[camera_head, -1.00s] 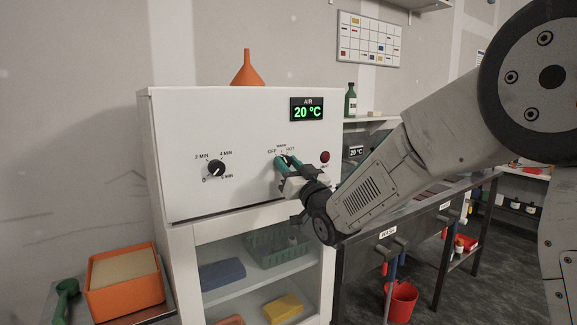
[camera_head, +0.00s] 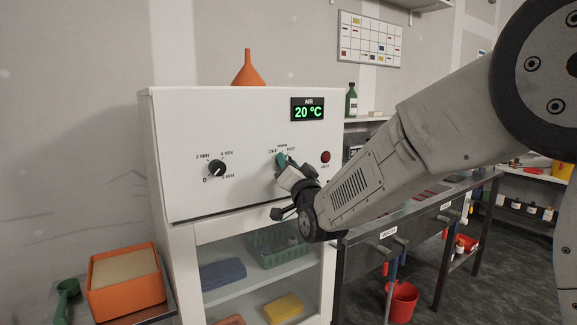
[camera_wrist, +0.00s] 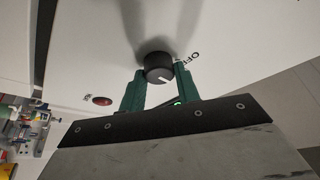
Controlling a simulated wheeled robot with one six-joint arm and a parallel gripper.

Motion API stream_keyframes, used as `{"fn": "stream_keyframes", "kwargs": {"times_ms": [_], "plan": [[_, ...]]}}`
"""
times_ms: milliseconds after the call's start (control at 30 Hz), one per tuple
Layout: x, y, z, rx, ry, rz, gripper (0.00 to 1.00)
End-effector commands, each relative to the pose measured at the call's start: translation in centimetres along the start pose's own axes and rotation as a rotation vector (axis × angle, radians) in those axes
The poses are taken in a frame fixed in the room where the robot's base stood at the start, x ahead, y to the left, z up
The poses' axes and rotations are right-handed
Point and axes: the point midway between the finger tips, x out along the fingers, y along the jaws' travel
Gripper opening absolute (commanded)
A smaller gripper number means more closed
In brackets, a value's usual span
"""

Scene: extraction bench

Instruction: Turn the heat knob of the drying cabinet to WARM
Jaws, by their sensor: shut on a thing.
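The white drying cabinet (camera_head: 250,195) fills the middle of the head view. Its heat knob is mostly hidden there behind my gripper (camera_head: 283,162); the OFF and HOT labels show above it. In the wrist view the dark round heat knob (camera_wrist: 158,67) sits between the two green fingers of my gripper (camera_wrist: 160,72), which is shut on it. A pale pointer line shows on the knob, but I cannot tell which label it points to. The OFF label lies to the knob's right in that view. The air display (camera_head: 308,109) reads 20 °C.
A timer knob (camera_head: 216,168) is left of the heat knob, and a red heat lamp (camera_head: 325,157) is to the right. An orange funnel (camera_head: 248,70) stands on the cabinet. A steel bench (camera_head: 365,245) stands to the right; an orange tub (camera_head: 125,290) is at lower left.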

Motion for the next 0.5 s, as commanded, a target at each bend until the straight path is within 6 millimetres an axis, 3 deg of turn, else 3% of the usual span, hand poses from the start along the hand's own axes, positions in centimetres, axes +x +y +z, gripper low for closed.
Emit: {"fn": "stream_keyframes", "kwargs": {"times_ms": [300,333,400,500], "plan": [[-0.07,0.03,0.13,0.0,-0.003,0.001,0.09],[-0.07,0.03,0.13,0.0,-0.003,0.001,0.38],[-0.06,0.03,0.11,0.0,-0.003,0.001,0.54],[-0.04,0.03,0.08,0.0,-0.002,0.001,0.54]]}}
